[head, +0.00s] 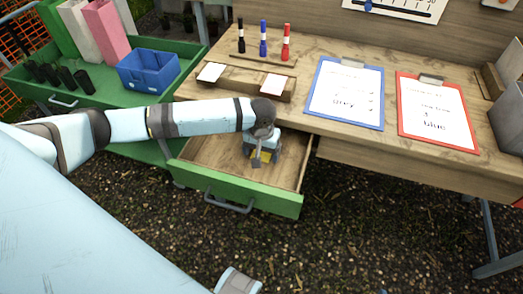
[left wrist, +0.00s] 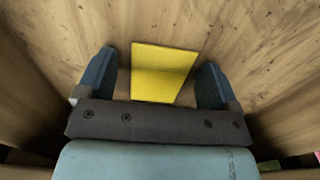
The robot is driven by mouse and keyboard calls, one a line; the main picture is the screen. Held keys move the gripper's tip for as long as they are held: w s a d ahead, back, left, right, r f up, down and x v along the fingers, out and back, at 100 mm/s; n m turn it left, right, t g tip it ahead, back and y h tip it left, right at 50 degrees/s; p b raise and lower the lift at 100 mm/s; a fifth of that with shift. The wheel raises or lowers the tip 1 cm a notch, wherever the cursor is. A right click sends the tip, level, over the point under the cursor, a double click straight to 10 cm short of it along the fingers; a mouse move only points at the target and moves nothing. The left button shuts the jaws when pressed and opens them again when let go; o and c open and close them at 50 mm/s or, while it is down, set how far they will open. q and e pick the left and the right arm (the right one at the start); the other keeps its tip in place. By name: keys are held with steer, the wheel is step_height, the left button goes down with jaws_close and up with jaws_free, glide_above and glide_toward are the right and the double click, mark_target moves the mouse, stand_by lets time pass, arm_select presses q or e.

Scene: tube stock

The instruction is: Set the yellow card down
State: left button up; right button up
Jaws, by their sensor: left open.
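The yellow card (left wrist: 162,62) lies inside the open green-fronted drawer (head: 215,160). In the left wrist view it sits between the two blue fingers of my left gripper (left wrist: 158,78), with a gap on each side. Its upper part is brighter than its lower part; I cannot tell whether that is a shadow or a tilt. In the head view my left gripper (head: 262,160) reaches down into the right part of the drawer and is open. My right gripper is not in view.
On the desk (head: 320,60) stand black, blue and red markers (head: 263,38), two white cards (head: 212,72) on a wooden holder, and blue (head: 345,92) and red (head: 437,108) clipboards. A blue bin (head: 148,72) stands on the green bench at left. The drawer's left part is clear.

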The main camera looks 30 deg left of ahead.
mark_target(261, 155)
arm_select(q)
steer(key=shift+a+r, duration=0.1)
steer(key=shift+r, duration=0.15)
step_height(261, 155, up, 12)
steer(key=p, duration=0.2)
steer(key=shift+f, duration=0.1)
stand_by(0.3)
